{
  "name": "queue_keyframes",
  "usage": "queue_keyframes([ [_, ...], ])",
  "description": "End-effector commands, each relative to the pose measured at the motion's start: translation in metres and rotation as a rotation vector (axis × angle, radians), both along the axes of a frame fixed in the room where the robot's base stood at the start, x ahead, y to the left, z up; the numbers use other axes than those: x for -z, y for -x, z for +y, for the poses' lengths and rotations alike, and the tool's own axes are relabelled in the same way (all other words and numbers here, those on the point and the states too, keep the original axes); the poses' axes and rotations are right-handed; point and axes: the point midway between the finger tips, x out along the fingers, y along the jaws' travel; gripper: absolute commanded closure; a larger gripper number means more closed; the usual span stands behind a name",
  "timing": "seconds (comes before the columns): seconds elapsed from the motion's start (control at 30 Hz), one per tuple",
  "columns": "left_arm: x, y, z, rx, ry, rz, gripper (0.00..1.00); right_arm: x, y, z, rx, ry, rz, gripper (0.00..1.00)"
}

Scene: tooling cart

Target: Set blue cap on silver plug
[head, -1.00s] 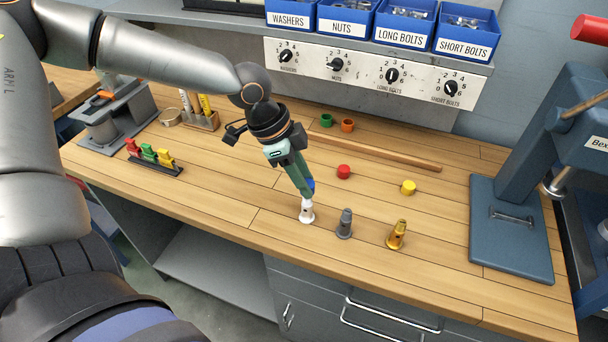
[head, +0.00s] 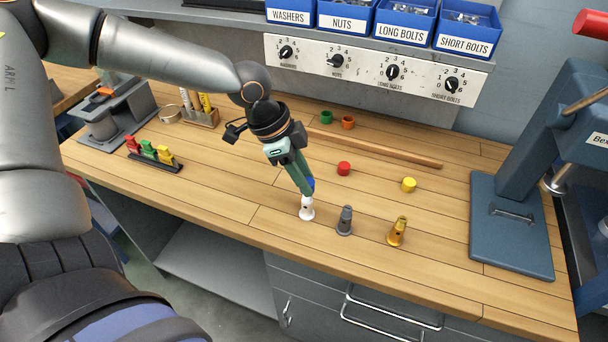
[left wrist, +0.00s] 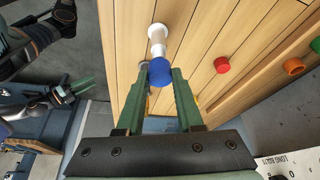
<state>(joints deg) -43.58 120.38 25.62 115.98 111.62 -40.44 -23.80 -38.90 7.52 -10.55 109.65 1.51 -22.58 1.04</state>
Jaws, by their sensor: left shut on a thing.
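My left gripper (head: 309,189) is shut on the blue cap (left wrist: 160,72), which sits between its green fingertips in the left wrist view. In the head view only a sliver of the blue cap (head: 311,184) shows beside the fingers. Green fingers of my right gripper (left wrist: 80,87) show small at the left of the left wrist view.
A grey plug (head: 344,221) and a brass plug (head: 397,232) stand just to the right. A red cap (head: 344,168) and a yellow cap (head: 408,185) lie behind them. Green and orange caps (head: 347,123) are farther back. A blue press (head: 512,225) stands at right.

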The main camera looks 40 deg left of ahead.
Motion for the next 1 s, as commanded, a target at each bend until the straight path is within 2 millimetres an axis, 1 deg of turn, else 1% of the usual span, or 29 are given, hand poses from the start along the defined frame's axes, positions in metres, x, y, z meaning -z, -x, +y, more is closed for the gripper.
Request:
queue_keyframes([
  [0.47, 0.0009, -0.0003, -0.0001, 0.0, 0.001, -0.001, 1.0, -0.0008, 0.0, -0.0001, 0.0, 0.0, 0.0, 0.5],
  [0.8, 0.0087, -0.0002, -0.0001, 0.0, 0.0, 0.0, 1.0, 0.0042, 0.0, 0.0, 0.0, 0.0, 0.0, 0.5],
  [1.0, 0.0087, -0.0002, -0.0001, 0.0, 0.0, 0.0, 1.0, 0.004, 0.0, 0.0, 0.0, 0.0, 0.0, 0.5],
])
